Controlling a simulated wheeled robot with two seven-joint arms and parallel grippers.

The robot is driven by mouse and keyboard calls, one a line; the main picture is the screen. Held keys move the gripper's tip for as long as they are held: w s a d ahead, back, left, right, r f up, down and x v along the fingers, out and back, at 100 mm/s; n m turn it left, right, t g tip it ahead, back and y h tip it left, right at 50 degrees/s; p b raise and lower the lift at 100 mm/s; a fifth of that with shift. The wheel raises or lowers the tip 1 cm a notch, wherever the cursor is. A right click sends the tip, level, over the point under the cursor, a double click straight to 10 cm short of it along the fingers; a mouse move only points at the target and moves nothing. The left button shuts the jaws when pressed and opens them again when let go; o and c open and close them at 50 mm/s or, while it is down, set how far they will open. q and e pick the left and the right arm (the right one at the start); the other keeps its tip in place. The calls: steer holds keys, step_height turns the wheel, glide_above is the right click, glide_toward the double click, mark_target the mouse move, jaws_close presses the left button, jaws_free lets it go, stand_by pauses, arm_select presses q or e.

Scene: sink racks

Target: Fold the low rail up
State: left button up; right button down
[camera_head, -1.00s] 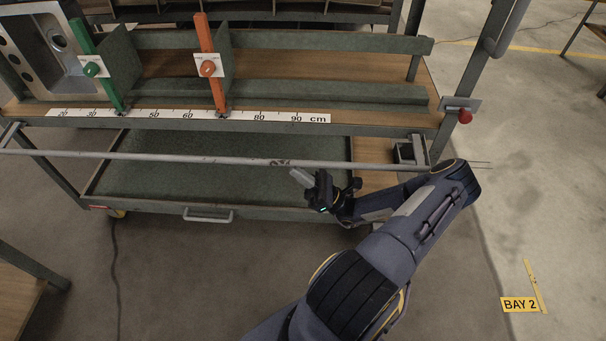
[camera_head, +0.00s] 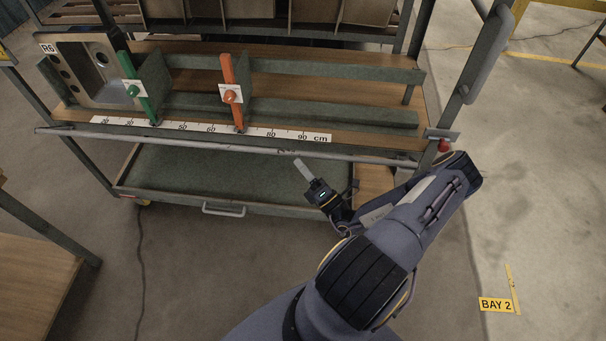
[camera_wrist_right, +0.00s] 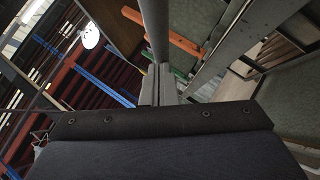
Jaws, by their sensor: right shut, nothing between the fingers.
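The low rail (camera_head: 220,146) is a long thin grey bar across the front of the cart, just below the ruler strip and roughly level with the worktop's front edge. My right gripper (camera_head: 304,170) is shut and empty. My left gripper is out of view.
A red knob (camera_head: 444,146) sits on the right post. Green (camera_head: 136,88) and orange (camera_head: 231,92) upright stops stand behind the ruler (camera_head: 290,135). A lower green shelf (camera_head: 220,180) with a handle (camera_head: 223,210) lies below.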

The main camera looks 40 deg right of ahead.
steer(key=w+d+r+m+g+h+p, duration=0.2)
steer(key=w+d+r+m+g+p, duration=0.2)
steer(key=p, duration=0.8)
steer(key=shift+w+d+r+m+g, duration=0.35)
steer(key=shift+d+r+m+g, duration=0.5)
steer(key=shift+r+m, duration=0.7)
steer(key=shift+f+m, duration=0.2)
steer(key=shift+m, duration=0.05)
